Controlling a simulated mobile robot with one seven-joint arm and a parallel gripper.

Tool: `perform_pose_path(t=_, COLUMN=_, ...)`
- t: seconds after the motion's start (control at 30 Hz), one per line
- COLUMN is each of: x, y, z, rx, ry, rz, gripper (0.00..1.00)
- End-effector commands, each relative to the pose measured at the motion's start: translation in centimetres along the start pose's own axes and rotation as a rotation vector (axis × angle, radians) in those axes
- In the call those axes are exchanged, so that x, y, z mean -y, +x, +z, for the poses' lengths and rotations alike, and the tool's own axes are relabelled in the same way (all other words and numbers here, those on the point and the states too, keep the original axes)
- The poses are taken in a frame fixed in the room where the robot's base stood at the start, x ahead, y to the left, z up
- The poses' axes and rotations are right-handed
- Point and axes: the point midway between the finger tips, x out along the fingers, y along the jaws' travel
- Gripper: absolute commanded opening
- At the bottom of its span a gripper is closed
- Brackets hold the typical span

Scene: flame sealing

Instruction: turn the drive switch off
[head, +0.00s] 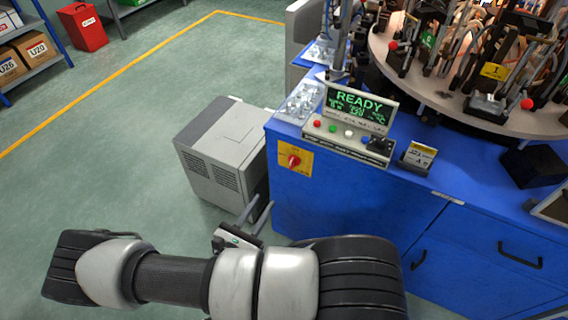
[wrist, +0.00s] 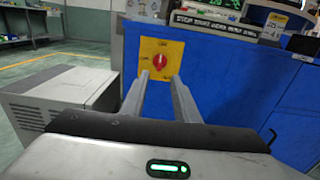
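The drive switch is a red rotary knob on a yellow plate (head: 294,161), on the left part of the blue cabinet's front. In the wrist view the red knob (wrist: 160,62) sits ahead of my fingertips, its handle roughly upright; the plate's lettering is too small to read. My gripper (head: 262,209) is open and empty, below and to the left of the plate in the head view. In the wrist view my two fingers (wrist: 160,82) point at the plate, one to each side below the knob, apart from it as far as I can tell.
A grey box unit (head: 222,150) stands on the floor left of the blue cabinet (head: 350,215). A round table (head: 450,98) carries fixtures and flames. Open floor lies left.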

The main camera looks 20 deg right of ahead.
Motion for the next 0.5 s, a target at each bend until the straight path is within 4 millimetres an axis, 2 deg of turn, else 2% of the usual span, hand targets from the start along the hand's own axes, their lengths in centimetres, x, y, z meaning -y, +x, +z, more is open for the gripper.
perform_pose_path(t=0.17, x=0.2, y=2.7, z=0.0, rx=0.002, ry=-0.001, rz=-0.006, gripper=0.28)
perform_pose_path(t=0.5, x=0.2, y=10.2, z=0.0, rx=0.001, ry=0.001, rz=-0.007, gripper=0.28)
